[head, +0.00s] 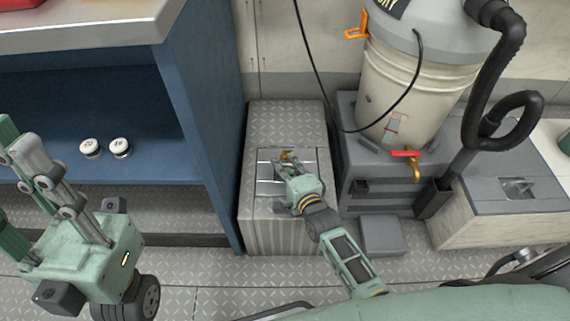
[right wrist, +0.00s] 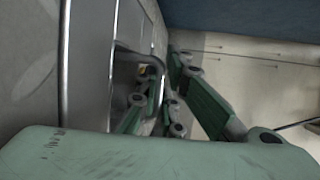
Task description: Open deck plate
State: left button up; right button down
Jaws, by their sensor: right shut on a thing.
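The deck plate (head: 267,171) is a grey square panel with bright edges, set in the top of a tread-patterned metal box in the middle of the head view. My right gripper (head: 285,166) reaches down over it and hides part of it. In the right wrist view the plate (right wrist: 90,60) stands along the left, with a bent metal handle (right wrist: 158,66) between the green fingers. The right gripper (right wrist: 160,95) is shut on this handle. My left gripper (head: 28,150) is at the lower left of the head view, away from the plate; its finger spacing is unclear.
A blue shelf unit (head: 205,100) with two white round caps (head: 105,148) stands left of the box (head: 285,122). A pale drum (head: 415,85) with a black hose stands on a grey base at right. Tread-plate floor (head: 215,280) is in front.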

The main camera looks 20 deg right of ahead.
dwell(0.5)
jog(key=shift+p, duration=0.4)
jog(key=shift+w+r+g+p, duration=0.1)
jog(key=shift+r+g+p, duration=0.2)
jog(key=shift+p, duration=0.1)
